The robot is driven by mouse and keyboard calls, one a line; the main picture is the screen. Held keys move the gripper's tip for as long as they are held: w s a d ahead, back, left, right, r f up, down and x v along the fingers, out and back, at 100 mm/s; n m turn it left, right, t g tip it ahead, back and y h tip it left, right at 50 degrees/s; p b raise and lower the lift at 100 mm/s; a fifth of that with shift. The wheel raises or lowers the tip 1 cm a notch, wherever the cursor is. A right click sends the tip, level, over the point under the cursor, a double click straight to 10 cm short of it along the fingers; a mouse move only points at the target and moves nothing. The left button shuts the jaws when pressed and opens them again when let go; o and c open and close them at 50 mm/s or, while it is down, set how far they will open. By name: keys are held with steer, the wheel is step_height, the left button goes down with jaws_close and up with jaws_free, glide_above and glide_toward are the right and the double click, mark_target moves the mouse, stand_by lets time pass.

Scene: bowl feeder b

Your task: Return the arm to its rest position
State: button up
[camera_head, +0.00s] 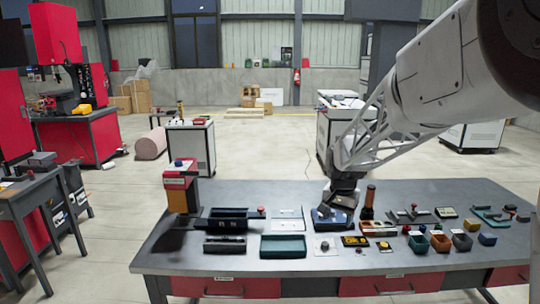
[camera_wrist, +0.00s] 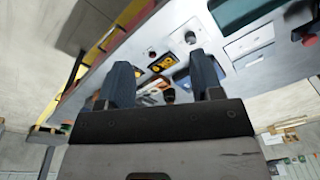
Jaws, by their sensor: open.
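My gripper (camera_head: 342,196) is at the end of my arm, over the middle of the workbench (camera_head: 220,262) in the head view. In the wrist view its two dark blue fingers stand apart, and my gripper (camera_wrist: 162,78) is open with nothing between the fingertips. In the head view it is in front of a blue tray (camera_head: 330,218) and hides part of it. I cannot tell how high it is above the tray.
A red and orange feeder unit (camera_head: 180,188) stands at the bench's left end. Dark bins (camera_head: 228,219), a teal tray (camera_head: 284,247), a brown upright bottle-like item (camera_head: 369,197) and several small coloured bins (camera_head: 440,241) crowd the bench. Open floor lies behind it.

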steer(key=s+a+r+n, duration=0.15)
steer(key=s+r, duration=0.25)
steer(key=s, duration=0.6)
steer(key=s+r+n, duration=0.2)
steer(key=s+r, duration=0.1)
steer(key=s, duration=0.8)
steer(key=s+f+n+t, duration=0.1)
steer(key=s+n, duration=0.1)
steer(key=s, duration=1.5)
steer(key=shift+f+t, duration=0.3)
steer(key=shift+f, duration=0.05)
